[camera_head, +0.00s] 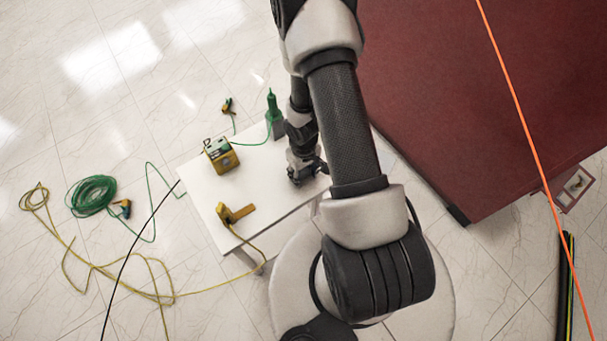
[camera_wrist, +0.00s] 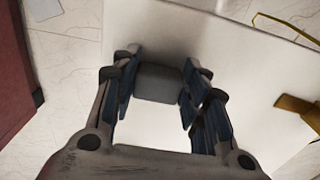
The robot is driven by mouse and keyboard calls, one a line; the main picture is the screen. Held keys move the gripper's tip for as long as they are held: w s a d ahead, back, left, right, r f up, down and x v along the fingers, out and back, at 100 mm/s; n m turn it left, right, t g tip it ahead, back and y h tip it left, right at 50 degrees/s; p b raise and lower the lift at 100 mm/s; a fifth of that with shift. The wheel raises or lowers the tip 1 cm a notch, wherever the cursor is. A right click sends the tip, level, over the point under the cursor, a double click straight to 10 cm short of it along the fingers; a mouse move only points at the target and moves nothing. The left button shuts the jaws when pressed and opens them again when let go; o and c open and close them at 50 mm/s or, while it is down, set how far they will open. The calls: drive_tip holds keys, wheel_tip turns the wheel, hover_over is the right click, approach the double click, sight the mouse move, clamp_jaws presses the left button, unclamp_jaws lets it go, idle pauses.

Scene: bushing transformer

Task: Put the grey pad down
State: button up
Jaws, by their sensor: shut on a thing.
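The grey pad (camera_wrist: 158,84) is a small rounded block between the two fingers of my gripper (camera_wrist: 158,88) in the wrist view. My gripper is shut on it, with a finger against each side. The white table (camera_wrist: 240,60) lies beneath the pad, and a soft shadow shows beside the pad. I cannot tell whether the pad touches the table top. In the head view my gripper (camera_head: 308,170) is over the right part of the white table (camera_head: 213,196), and the pad is hidden there.
On the table are a yellow-green meter box (camera_head: 221,156), a yellow clamp (camera_head: 236,213) and a green bottle-shaped item (camera_head: 273,106). Cables, including a green coil (camera_head: 92,195), lie on the floor at left. A large dark red block (camera_head: 480,100) stands at right. The table's middle is clear.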

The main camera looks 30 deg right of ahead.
drive_tip(key=shift+f, duration=0.15)
drive_tip(key=o, duration=1)
